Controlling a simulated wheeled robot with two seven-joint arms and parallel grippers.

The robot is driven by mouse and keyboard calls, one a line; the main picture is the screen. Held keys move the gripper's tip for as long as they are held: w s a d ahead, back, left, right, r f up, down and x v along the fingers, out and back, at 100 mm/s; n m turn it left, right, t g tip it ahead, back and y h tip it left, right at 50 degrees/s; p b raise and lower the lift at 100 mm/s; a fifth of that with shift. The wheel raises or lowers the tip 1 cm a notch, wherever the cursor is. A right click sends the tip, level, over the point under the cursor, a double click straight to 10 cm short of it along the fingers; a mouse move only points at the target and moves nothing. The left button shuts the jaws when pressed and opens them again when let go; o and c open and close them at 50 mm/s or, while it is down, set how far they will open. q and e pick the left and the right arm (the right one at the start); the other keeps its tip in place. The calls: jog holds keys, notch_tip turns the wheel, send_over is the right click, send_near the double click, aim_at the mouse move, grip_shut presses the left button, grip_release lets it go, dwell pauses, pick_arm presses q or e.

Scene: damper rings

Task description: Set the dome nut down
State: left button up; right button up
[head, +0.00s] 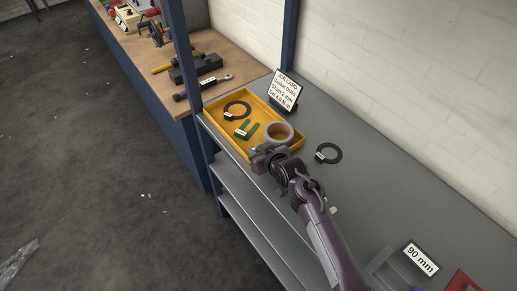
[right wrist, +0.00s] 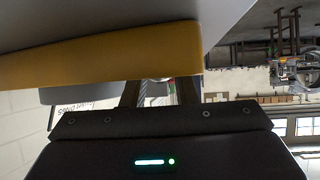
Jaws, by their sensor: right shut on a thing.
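My right gripper (head: 262,155) is at the near right edge of the yellow tray (head: 232,143), just beside the tape-like ring. In the right wrist view its two fingers (right wrist: 160,92) stand under the yellow tray wall (right wrist: 110,58), with a small pale, shiny bit between their tips. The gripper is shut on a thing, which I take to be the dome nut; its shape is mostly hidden. In the head view the fingers and the arm cover it. My left gripper is not in view.
The tray holds a black ring (head: 247,106) with a tag, green pieces (head: 252,129) and a thick grey-tan ring (head: 291,133). Another dark ring (head: 338,153) lies on the grey shelf right of the tray. A job card (head: 286,89) stands behind.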

jog(key=shift+f, duration=0.15)
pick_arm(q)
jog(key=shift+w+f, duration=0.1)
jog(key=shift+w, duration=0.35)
pick_arm(e)
jog(key=shift+f, duration=0.15)
jog(key=shift+f, duration=0.1)
jog(key=o, duration=1.1)
jog(key=shift+c, duration=0.2)
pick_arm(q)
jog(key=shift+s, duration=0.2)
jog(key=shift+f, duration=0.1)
